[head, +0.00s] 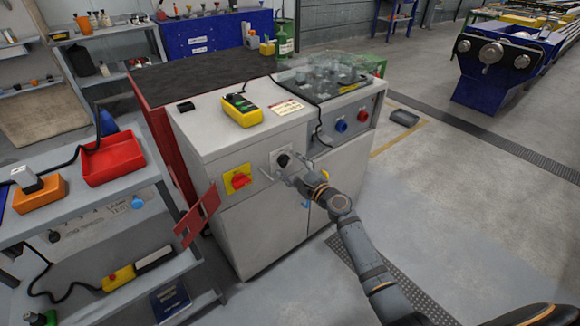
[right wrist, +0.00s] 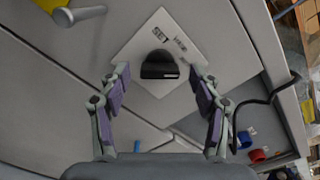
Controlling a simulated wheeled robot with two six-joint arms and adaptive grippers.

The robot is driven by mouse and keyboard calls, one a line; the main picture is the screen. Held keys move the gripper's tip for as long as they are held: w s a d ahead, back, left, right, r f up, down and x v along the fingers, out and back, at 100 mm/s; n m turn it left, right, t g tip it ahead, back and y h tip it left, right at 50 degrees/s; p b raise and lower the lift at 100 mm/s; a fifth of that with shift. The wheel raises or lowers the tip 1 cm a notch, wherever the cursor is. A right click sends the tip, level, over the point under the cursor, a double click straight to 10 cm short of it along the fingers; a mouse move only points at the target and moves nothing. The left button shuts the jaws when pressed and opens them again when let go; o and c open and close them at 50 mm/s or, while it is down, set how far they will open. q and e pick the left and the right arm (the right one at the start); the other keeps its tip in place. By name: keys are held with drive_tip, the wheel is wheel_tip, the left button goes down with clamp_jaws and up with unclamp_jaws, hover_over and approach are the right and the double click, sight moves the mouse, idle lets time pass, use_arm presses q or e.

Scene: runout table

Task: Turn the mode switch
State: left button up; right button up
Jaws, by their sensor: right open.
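The mode switch is a black knob (right wrist: 160,66) on a white square plate (right wrist: 142,50) with printed labels, one reading "SET". It is on the front of the grey cabinet (head: 222,138). In the head view the plate (head: 276,156) is partly covered by my right gripper (head: 276,176). In the right wrist view my right gripper (right wrist: 158,74) is open, one finger on each side of the knob. Gaps show between the fingers and the knob; whether the fingertips reach the knob's depth I cannot tell. My left gripper is in neither view.
A yellow plate with a red rotary handle (head: 238,180) is left of the mode switch. A blue knob (head: 341,126) and a red knob (head: 363,116) are to its right. A yellow button box (head: 242,110) lies on the cabinet top. A shelf with a red tray (head: 113,160) stands at left.

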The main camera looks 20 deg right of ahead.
drive_tip(key=c, duration=1.2)
drive_tip(key=shift+o, duration=0.2)
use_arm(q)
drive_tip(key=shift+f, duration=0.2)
use_arm(e)
drive_tip(key=shift+f+n, duration=0.1)
drive_tip(key=shift+n, duration=0.2)
drive_tip(key=shift+b, duration=0.4)
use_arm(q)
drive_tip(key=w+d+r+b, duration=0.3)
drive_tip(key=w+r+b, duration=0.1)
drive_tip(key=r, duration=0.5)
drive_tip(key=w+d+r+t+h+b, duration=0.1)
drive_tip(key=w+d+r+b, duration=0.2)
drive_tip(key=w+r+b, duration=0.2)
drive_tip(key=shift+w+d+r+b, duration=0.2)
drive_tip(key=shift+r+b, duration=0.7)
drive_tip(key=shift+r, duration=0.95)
use_arm(e)
drive_tip(key=shift+n, duration=8.6)
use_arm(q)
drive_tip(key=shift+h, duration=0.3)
